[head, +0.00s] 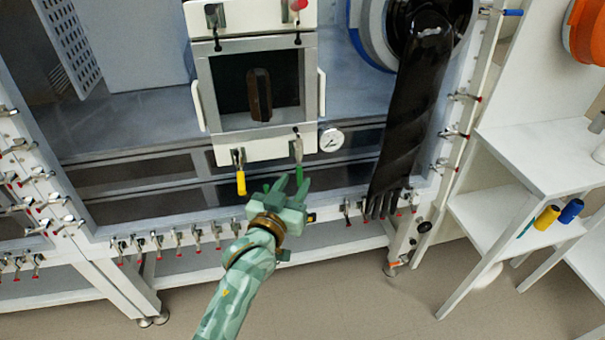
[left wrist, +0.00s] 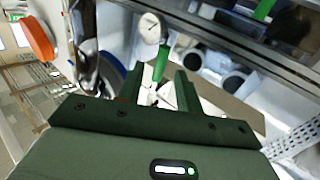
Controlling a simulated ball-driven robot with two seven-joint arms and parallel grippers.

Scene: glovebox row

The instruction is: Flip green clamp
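The green clamp (head: 299,173) sits at the lower right of the white door frame, with its green handle hanging down. My left gripper (head: 291,186) is just below that corner, its fingers pointing up at the handle. In the left wrist view the green clamp handle (left wrist: 161,62) shows between the two finger tips of my left gripper (left wrist: 158,88). The fingers stand apart with gaps beside the handle, so the gripper looks open. I cannot tell whether either finger touches the handle. My right gripper is in neither view.
A yellow-handled clamp (head: 240,180) hangs at the door's lower left, and a red-knobbed clamp (head: 298,6) is at its top right. A round gauge (head: 331,140) sits close right of the green clamp. A black glove (head: 408,100) hangs further right. Several small clamps line the lower rail.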

